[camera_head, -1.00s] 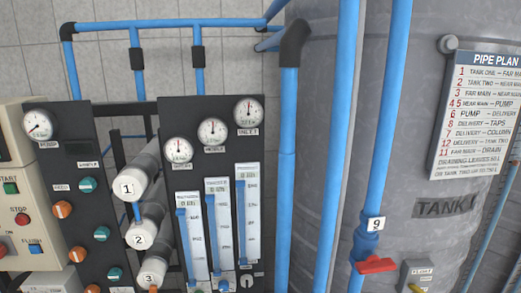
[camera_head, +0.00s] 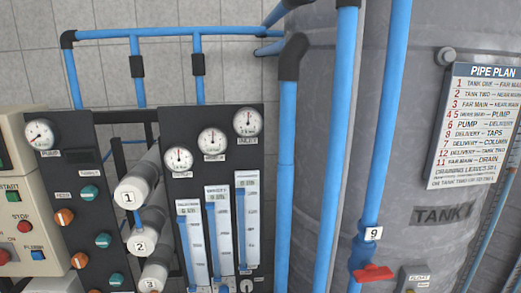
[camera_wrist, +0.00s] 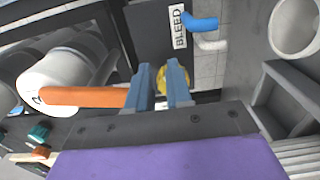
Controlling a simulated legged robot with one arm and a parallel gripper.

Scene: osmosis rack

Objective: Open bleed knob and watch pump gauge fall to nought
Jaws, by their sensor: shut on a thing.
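The yellow bleed knob (camera_wrist: 176,76) shows between the blue-grey fingers of my gripper (camera_wrist: 160,85) in the wrist view, partly hidden by them. My gripper is shut on it. A white BLEED label (camera_wrist: 180,27) stands just above. The pump gauge (camera_head: 40,134) is the round white dial at the upper left of the dark panel in the head view. Its needle points toward the left, but the reading is too small to make out. My gripper and the bleed knob do not show in the head view.
An orange rod (camera_wrist: 85,97) runs from the left up to my left finger, close to a white tube end (camera_wrist: 55,80). A blue and white pipe (camera_wrist: 203,25) lies right of the label. Numbered white tubes (camera_head: 140,193) stand beside the flow-meter panel (camera_head: 215,185); a grey tank (camera_head: 430,120) fills the right.

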